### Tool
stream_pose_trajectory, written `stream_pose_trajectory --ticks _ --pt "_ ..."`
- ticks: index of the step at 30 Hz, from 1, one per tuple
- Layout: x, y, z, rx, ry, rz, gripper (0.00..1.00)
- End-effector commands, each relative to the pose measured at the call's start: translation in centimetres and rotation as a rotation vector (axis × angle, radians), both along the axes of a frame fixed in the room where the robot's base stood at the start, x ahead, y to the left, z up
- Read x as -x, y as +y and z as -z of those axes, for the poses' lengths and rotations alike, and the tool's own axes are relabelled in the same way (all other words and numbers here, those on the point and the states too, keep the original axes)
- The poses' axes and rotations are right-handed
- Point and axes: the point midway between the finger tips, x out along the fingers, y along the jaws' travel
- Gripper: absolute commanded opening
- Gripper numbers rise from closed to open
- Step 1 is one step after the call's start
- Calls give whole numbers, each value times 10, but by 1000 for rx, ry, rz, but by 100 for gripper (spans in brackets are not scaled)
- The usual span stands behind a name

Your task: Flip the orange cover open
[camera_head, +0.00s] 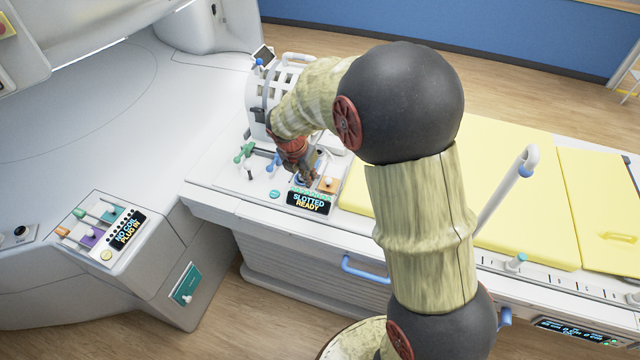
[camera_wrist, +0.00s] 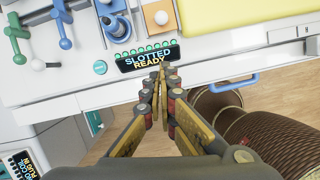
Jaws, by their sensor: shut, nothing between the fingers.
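The orange cover (camera_head: 328,184) is a small orange square with a round white knob, on the white panel at the table's end. In the wrist view the orange cover (camera_wrist: 150,20) shows at the top edge, partly cut off, and looks flat. My gripper (camera_head: 308,178) is over this panel, just left of the orange cover. In the wrist view my gripper (camera_wrist: 162,70) is shut and empty. Its tips appear in front of the "SLOTTED READY" display, below the orange cover in the picture and apart from it. The gap's depth is unclear.
The display (camera_wrist: 147,55) is beside a teal button (camera_wrist: 100,67). A blue socket (camera_wrist: 115,28) stands left of the cover; blue (camera_wrist: 62,22) and green (camera_wrist: 16,30) levers stand farther left. A yellow pad (camera_head: 480,200) lies right. Another control panel (camera_head: 100,232) is at lower left.

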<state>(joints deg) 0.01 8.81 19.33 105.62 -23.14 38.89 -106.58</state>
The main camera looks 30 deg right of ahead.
Motion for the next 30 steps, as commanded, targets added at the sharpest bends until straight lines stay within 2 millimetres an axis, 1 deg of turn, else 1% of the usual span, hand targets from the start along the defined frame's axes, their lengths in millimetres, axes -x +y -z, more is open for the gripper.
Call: stream_pose_trajectory --ticks 5,8,11,21,24,27,30 --pt "0 0 2 0 0 2 0" --pt "-1 -2 9 0 1 3 0" --pt "-3 -5 22 -2 1 4 0" --pt "-14 -22 86 0 1 4 0" --pt "-18 -28 100 -2 -1 5 0" --pt "-27 -42 100 -2 -2 5 0" --pt "-33 -50 102 -1 -1 5 0"
